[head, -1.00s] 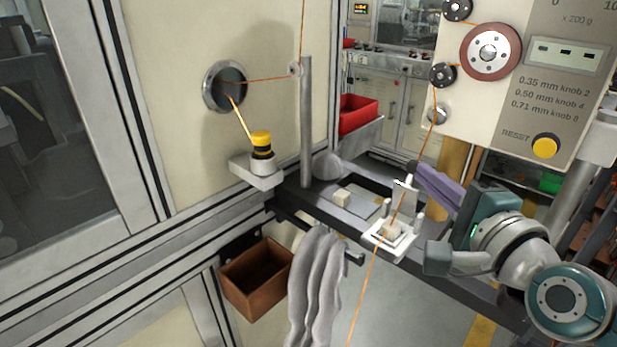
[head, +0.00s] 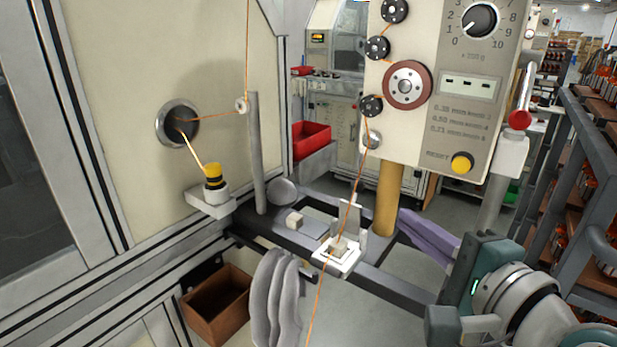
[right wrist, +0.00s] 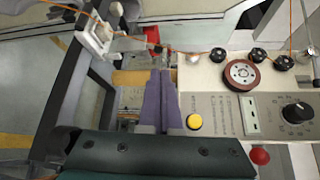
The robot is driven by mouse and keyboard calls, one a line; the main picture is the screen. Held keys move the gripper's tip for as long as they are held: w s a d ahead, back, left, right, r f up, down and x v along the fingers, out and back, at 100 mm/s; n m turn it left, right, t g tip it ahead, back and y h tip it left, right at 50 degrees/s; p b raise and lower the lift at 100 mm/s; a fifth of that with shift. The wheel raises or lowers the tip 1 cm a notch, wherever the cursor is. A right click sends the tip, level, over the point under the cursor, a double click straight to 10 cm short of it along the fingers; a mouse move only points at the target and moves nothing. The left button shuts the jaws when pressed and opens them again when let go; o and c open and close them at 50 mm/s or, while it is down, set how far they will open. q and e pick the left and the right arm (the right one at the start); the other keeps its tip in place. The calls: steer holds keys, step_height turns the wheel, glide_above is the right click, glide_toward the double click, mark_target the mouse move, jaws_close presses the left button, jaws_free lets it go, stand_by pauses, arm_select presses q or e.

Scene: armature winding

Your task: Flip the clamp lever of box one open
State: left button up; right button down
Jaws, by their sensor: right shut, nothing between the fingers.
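The box (head: 440,75), a cream panel with pulleys and a dial, stands at upper right in the head view. A lever with a red knob (head: 520,118) hangs at its right side, with the knob at the bottom. The red knob also shows in the right wrist view (right wrist: 260,156), at lower right. My right gripper (head: 412,226), with purple fingers, is below the box and left of the lever, apart from it. In the right wrist view its fingers (right wrist: 162,76) are together and empty. My left gripper is not in view.
A tan post (head: 388,200) stands under the box, close to my right fingers. Orange wire (head: 340,225) runs down past a white guide (head: 336,256). A grey rack (head: 590,130) stands at far right. A grey cloth (head: 275,300) hangs at the front.

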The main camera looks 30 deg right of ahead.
steer(key=v, duration=0.3)
steer(key=shift+s, duration=0.2)
stand_by(0.3)
